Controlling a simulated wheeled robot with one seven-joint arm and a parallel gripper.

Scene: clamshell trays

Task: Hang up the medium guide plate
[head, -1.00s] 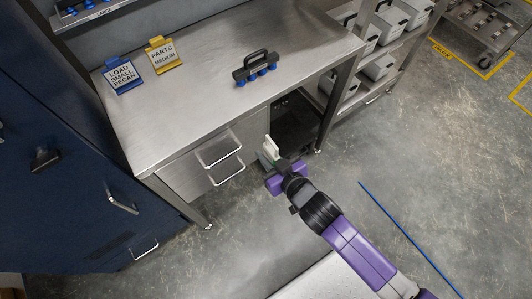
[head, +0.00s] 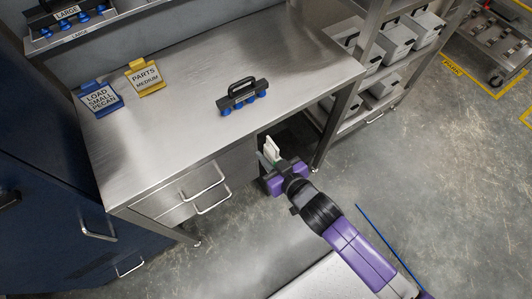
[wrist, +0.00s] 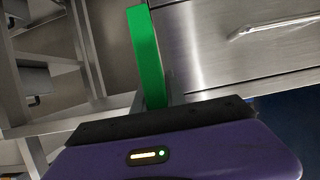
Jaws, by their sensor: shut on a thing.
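My gripper (head: 275,165) is low in front of the steel table's front edge, beside the open bay under the table. It is shut on a thin upright plate, pale in the head view (head: 271,149) with some green at its side. In the wrist view it shows as a narrow green slab (wrist: 146,55) standing up from the jaws. I take it for the medium guide plate; no size mark on it is readable. Its lower part is hidden by the gripper. No hook or hanger for it is clearly visible.
The steel table (head: 200,110) carries a black handled tool with blue knobs (head: 242,97), a yellow "PARTS MEDIUM" sign (head: 146,78) and a blue "LOAD SMALL PECAN" sign (head: 101,98). Drawers (head: 185,190) are left of my gripper. A rack with grey bins (head: 392,40) is right. A blue cabinet (head: 35,190) is left.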

